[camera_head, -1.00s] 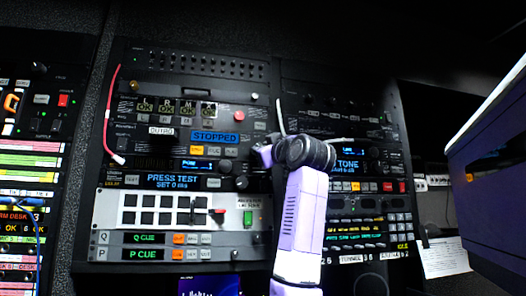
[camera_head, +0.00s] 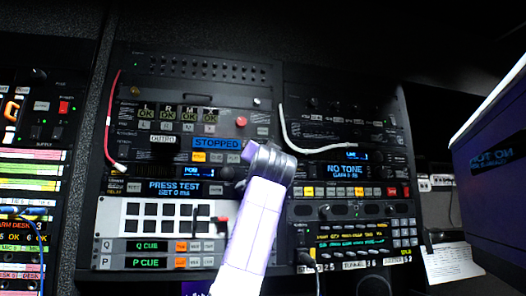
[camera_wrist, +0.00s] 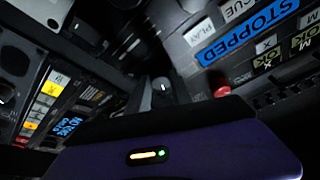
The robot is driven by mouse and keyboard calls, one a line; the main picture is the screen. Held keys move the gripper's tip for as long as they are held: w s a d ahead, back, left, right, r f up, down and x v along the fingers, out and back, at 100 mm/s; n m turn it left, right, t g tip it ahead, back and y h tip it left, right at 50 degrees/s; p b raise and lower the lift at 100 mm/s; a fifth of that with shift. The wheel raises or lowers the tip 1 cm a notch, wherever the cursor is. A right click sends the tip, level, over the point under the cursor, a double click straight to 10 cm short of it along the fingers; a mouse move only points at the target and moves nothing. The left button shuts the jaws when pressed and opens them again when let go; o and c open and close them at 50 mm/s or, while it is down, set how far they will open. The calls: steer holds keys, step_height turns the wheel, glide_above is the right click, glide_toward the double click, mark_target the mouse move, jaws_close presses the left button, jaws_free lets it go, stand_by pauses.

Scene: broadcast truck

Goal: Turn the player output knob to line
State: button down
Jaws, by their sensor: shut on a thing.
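The player unit carries a lit blue STOPPED display (camera_head: 217,143), with lit buttons just below it; the display also shows at the upper right of the wrist view (camera_wrist: 247,31). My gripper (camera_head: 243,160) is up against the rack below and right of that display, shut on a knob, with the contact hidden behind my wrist. A dark round knob (camera_head: 227,173) shows just left of my gripper. In the wrist view, a grey knob with a white mark (camera_wrist: 162,88) stands beyond the purple gripper body. I cannot read any setting label beside it.
A red button (camera_head: 241,121) sits above my gripper. The NO TONE display (camera_head: 346,171) is on the right rack. A white cable (camera_head: 287,135) hangs between the racks, and a red cable (camera_head: 109,120) hangs at left.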

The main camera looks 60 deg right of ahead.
steer(key=m+g+p, duration=0.1)
steer(key=m, duration=0.2)
steer(key=m+g+p, duration=0.1)
steer(key=m, duration=0.2)
steer(key=shift+w+a+m+g+p, duration=0.1)
steer(key=shift+w+m+g+p, duration=0.05)
steer(key=shift+m+g+p, duration=0.2)
steer(key=shift+m+g, duration=0.25)
steer(key=c, duration=1.1)
jaws_free()
steer(key=shift+c, duration=0.2)
steer(key=shift+r, duration=0.1)
steer(key=shift+a, duration=0.1)
steer(key=b+v, duration=0.3)
steer(key=v, duration=0.4)
steer(key=shift+s+a, duration=0.2)
steer(key=shift+a, duration=0.05)
